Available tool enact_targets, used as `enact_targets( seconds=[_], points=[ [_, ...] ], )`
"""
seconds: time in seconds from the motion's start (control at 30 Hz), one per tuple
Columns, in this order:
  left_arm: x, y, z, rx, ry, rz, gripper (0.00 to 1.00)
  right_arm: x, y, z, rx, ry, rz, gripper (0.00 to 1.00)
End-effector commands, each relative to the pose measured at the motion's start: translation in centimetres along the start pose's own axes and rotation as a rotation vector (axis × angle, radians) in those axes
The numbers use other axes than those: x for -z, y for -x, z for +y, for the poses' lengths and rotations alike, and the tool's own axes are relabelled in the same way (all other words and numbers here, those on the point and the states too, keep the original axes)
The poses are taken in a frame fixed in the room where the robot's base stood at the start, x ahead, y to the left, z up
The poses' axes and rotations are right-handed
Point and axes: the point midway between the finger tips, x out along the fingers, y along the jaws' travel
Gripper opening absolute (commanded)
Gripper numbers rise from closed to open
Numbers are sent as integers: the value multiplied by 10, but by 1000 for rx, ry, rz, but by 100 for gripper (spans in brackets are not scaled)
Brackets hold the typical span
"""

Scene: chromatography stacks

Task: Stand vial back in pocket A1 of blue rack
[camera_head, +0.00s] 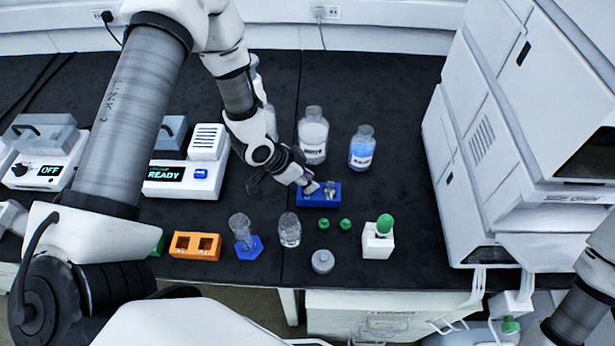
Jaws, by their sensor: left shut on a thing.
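The blue rack (319,201) stands on the black bench right of centre, in front of two bottles. My left gripper (309,187) reaches down from the upper left to the rack's left pocket. It is shut on the vial, which its fingers mostly hide; I cannot tell how deep the vial sits in the pocket. A small clear vial (330,188) shows in the rack's right pocket. The pocket labels are too small to read. My right arm shows at the lower right edge, but its gripper is out of view.
Behind the rack stand a clear bottle (313,136) and a blue-filled bottle (362,149). In front are green caps (345,224), a beaker (289,231), a white block (378,243) and an orange rack (195,247). The white chromatography stack (480,130) bounds the right side.

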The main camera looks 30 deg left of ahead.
Motion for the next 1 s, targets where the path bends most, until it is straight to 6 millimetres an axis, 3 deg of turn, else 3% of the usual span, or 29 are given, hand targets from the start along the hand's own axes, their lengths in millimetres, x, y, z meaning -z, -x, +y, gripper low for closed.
enact_targets(
  seconds=[1.0],
  points=[
    [-12, -18, 0, 0, 0, 0, 0, 0, -15, 0, 0, 0, 0, 0]
  ],
)
